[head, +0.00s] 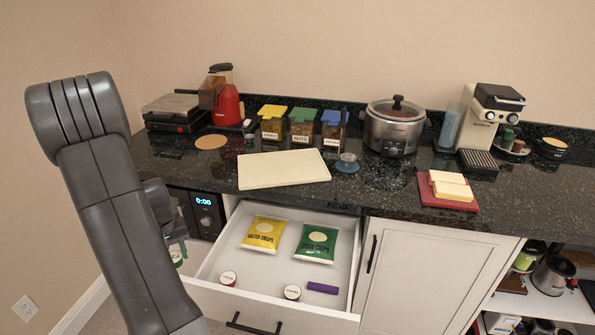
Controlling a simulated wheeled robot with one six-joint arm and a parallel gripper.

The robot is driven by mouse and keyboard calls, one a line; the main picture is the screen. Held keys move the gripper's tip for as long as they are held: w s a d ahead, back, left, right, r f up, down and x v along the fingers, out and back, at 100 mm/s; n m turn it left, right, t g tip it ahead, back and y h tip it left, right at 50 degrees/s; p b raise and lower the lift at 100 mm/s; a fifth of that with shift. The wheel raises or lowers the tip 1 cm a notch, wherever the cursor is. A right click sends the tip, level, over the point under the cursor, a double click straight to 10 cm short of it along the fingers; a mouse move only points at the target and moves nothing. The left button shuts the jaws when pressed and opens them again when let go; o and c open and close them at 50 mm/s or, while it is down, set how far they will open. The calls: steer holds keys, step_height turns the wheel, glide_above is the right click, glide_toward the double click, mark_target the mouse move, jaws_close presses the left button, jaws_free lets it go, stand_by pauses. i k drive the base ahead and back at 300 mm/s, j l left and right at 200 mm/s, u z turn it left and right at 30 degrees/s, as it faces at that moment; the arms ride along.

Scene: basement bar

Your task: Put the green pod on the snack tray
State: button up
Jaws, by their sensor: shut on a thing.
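My gripper (176,243) is low at the left, beside the open drawer and partly hidden behind my arm. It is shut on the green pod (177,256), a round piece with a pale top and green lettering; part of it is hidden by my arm. A cream, flat rectangular slab (283,169) lies empty on the dark counter above the drawer, up and right of my gripper. It looks like the snack tray, though no label confirms this.
The open drawer (334,252) holds a yellow bag (264,233), a green bag (316,243), two round pods (228,278) and a purple bar (322,287). Three lidded jars (302,126) stand behind the slab. A small blue dish (347,165) touches or nears its right end.

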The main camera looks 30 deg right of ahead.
mark_target(265, 169)
steer(key=i+j+z, duration=0.1)
steer(key=z, duration=0.4)
steer(key=j+z, duration=0.2)
steer(key=z, duration=0.25)
steer(key=i+j+z, duration=0.1)
steer(key=z, duration=0.4)
steer(key=j+z, duration=0.2)
steer(key=j, duration=0.5)
steer(key=j+z, duration=0.2)
steer(key=j, duration=0.5)
steer(key=k+j+z, duration=0.2)
steer(key=j, duration=0.5)
steer(key=i, duration=0.05)
